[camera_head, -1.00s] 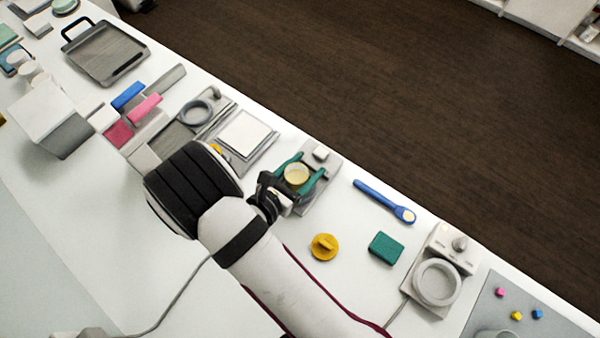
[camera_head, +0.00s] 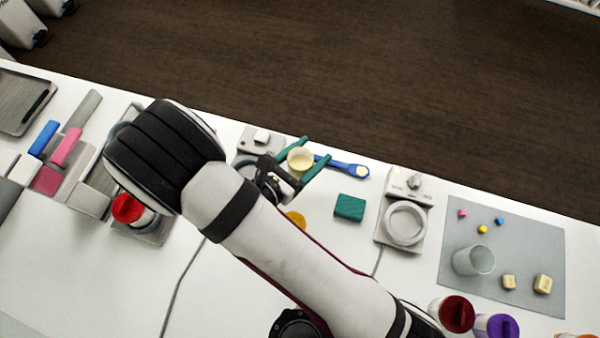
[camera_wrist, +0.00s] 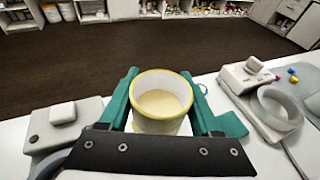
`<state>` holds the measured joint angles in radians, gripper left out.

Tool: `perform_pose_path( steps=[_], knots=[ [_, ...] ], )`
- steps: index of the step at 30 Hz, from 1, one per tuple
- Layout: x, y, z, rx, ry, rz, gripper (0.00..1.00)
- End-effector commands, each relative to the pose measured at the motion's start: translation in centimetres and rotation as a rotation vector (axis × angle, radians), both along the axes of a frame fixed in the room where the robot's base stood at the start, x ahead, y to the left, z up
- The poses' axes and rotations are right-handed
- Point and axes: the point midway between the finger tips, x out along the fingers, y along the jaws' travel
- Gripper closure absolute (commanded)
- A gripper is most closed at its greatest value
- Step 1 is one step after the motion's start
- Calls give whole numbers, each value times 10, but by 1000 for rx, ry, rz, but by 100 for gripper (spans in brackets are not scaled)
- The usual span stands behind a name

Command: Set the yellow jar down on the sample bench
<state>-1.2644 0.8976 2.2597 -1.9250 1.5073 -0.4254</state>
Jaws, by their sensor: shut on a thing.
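The yellow jar (camera_head: 300,159) is an open pot with a yellow rim and pale cream contents. In the wrist view the jar (camera_wrist: 160,105) stands upright between the two green fingers of my gripper (camera_wrist: 160,82). In the head view my gripper (camera_head: 316,149), shut on the jar, is just right of a grey device with a white knob (camera_head: 262,137), over the far edge of the white bench (camera_head: 230,285). The jar appears held above the surface; its base is hidden. Which surface is the sample bench is not clearly marked.
A blue spoon (camera_head: 348,168) lies just right of the jar, and a green block (camera_head: 349,207) nearer. A ring-topped device (camera_head: 405,222) stands further right. A grey mat (camera_head: 540,225) bears a glass (camera_head: 472,260) and small cubes. A red-lidded jar (camera_head: 128,208) is left.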

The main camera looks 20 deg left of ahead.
Motion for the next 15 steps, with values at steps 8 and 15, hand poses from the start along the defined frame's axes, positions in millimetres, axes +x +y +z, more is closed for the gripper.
perform_pose_path(
  steps=[8, 15],
  knots=[
    [0, 0, -56, -3, 1, 1, 93],
    [0, 0, -60, 1, -1, 2, 93]
  ],
)
